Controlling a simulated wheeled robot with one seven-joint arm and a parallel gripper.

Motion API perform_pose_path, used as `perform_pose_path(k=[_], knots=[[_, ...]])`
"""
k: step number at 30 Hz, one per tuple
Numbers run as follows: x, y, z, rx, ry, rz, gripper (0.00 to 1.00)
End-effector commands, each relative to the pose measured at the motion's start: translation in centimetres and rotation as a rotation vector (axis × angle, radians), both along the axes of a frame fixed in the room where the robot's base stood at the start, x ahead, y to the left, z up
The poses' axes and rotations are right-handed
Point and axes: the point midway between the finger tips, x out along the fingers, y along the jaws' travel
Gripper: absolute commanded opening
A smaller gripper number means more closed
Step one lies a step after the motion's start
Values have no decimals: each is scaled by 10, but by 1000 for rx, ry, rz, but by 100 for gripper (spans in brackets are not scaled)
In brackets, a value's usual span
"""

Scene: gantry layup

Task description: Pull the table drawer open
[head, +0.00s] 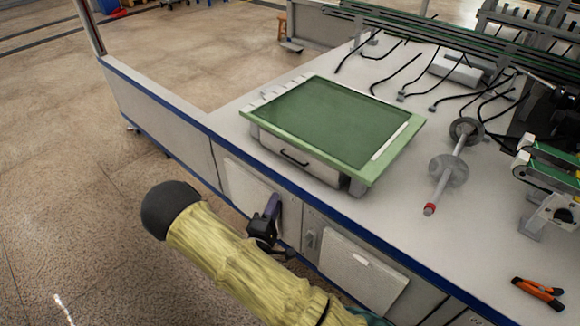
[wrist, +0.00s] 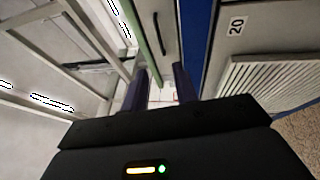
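The drawer (head: 292,158) is a pale front under a green-topped unit (head: 345,118) on the white table. It looks shut, flush under the green top. Its dark bar handle (head: 294,157) shows at the middle of the front. In the wrist view the handle (wrist: 160,35) stands ahead of the fingers, between their lines. My gripper (head: 273,204) is in front of the table's blue edge, lower and nearer than the handle. In the wrist view my gripper (wrist: 161,72) has two purple fingers apart with nothing between them. It does not touch the handle.
The table's blue edge (head: 240,149) lies between my gripper and the drawer. Cabinet doors with a louvred panel (head: 362,273) are below it. A grey shaft with discs (head: 448,170) and orange-handled pliers (head: 540,291) lie to the right. Floor at the left is clear.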

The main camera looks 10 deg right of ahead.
Motion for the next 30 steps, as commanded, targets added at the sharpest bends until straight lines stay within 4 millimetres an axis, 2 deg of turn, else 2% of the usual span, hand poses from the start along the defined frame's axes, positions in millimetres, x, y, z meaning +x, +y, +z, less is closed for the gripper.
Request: perform_pose_path(k=[21, 25, 30], knots=[[106, -65, 21, 3, -4, -2, 29], [118, -72, 23, 1, -2, -2, 29], [123, -74, 25, 0, 0, 1, 29]])
